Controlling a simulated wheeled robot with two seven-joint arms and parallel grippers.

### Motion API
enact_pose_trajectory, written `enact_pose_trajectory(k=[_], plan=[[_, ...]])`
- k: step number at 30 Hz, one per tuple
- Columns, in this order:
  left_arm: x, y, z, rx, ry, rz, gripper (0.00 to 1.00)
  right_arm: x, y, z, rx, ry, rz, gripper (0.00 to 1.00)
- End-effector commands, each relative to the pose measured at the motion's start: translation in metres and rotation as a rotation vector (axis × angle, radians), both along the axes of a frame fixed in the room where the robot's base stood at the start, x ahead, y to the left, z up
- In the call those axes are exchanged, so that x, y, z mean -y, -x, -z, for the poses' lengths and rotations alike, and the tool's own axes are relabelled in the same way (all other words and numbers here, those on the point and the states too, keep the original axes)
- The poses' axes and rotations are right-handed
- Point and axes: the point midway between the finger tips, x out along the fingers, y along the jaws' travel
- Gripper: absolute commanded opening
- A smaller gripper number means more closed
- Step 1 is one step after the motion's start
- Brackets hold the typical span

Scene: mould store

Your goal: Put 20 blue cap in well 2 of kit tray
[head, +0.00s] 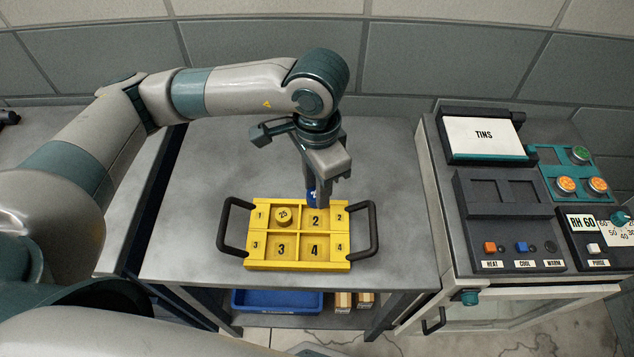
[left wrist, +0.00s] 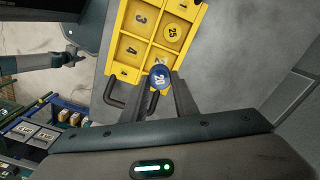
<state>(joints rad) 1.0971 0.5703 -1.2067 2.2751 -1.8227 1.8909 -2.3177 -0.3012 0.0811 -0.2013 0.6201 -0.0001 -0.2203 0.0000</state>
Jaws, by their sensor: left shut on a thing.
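The yellow kit tray (head: 297,264) lies on the grey table, with numbered wells and a dark handle at each end. A yellow cap marked 25 (head: 283,215) sits in its upper left well; it also shows in the left wrist view (left wrist: 172,33). My left gripper (head: 317,200) is shut on the blue cap (head: 311,195), marked 20 in the left wrist view (left wrist: 159,77). The cap is at the back edge of well 2 (head: 316,221); whether it touches the tray cannot be told. Wells 3 and 4 are empty.
The grey table (head: 200,200) is clear around the tray. At right stands a cabinet with a TINS panel (head: 483,137), buttons and a dial. A blue bin (head: 277,301) and small boxes sit on the shelf below the table.

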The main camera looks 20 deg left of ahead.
Motion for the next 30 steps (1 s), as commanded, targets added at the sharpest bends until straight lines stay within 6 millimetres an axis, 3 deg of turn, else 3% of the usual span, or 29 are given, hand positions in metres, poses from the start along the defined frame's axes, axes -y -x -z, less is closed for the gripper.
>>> enact_pose_trajectory(k=[18,30], plan=[[0.000,0.000,0.034,-0.001,0.000,0.000,0.06,0.002,-0.001,0.001,0.001,0.002,0.002,0.48],[0.000,0.000,0.039,0.000,0.000,0.000,0.06,-0.005,-0.001,0.001,0.002,-0.005,0.004,0.48]])
